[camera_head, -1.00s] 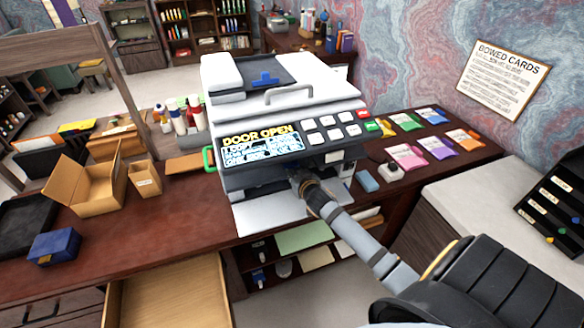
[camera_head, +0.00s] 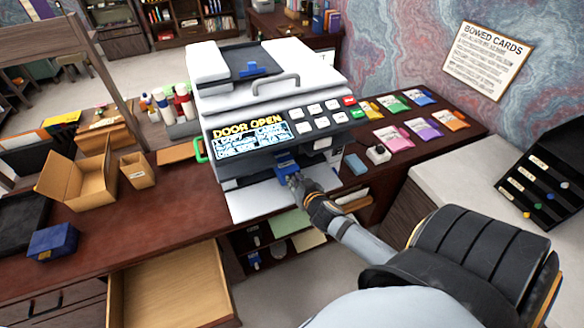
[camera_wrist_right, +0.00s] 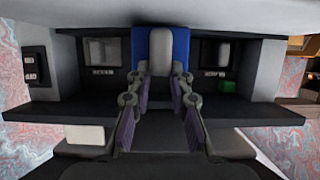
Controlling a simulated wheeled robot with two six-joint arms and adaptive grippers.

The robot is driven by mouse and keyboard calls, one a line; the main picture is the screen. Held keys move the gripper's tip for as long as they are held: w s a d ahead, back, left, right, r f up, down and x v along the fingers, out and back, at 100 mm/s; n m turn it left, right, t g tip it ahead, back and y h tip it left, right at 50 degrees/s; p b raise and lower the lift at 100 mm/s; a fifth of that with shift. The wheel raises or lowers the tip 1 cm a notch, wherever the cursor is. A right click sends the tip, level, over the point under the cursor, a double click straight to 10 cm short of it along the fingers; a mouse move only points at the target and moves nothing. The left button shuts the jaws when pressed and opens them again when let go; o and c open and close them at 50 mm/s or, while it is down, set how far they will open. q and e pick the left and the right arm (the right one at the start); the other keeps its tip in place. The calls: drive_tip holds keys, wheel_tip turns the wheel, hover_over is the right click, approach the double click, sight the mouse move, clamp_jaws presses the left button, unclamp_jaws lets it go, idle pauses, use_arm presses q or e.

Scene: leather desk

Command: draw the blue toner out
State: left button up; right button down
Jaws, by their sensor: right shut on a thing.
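The printer (camera_head: 265,95) stands on the desk, and its screen reads "DOOR OPEN". Its front door (camera_head: 262,201) is folded down. The blue toner (camera_head: 286,164) sticks partly out of the front opening. My right gripper (camera_head: 293,181) is at its front end, shut on it. In the right wrist view, the gripper's two fingers (camera_wrist_right: 160,100) are on the grey grip of the blue toner (camera_wrist_right: 179,50), with dark bays on both sides. The toner's rear is hidden inside the printer. My left gripper is not in view.
A blue-grey block (camera_head: 355,163) and a small white item (camera_head: 378,154) lie right of the printer. Colored packets (camera_head: 393,138) lie beyond. An open drawer (camera_head: 172,290) juts out at the front left. An open cardboard box (camera_head: 80,175) stands left.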

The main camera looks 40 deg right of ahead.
drive_tip(key=s+a+b, duration=0.1)
drive_tip(key=s+a, duration=0.1)
drive_tip(key=s, duration=0.7)
drive_tip(key=s+a+b, duration=0.1)
drive_tip(key=s+a, duration=0.1)
drive_tip(key=s, duration=0.7)
drive_tip(key=shift+s+a, duration=0.25)
drive_tip(key=shift+s, duration=0.15)
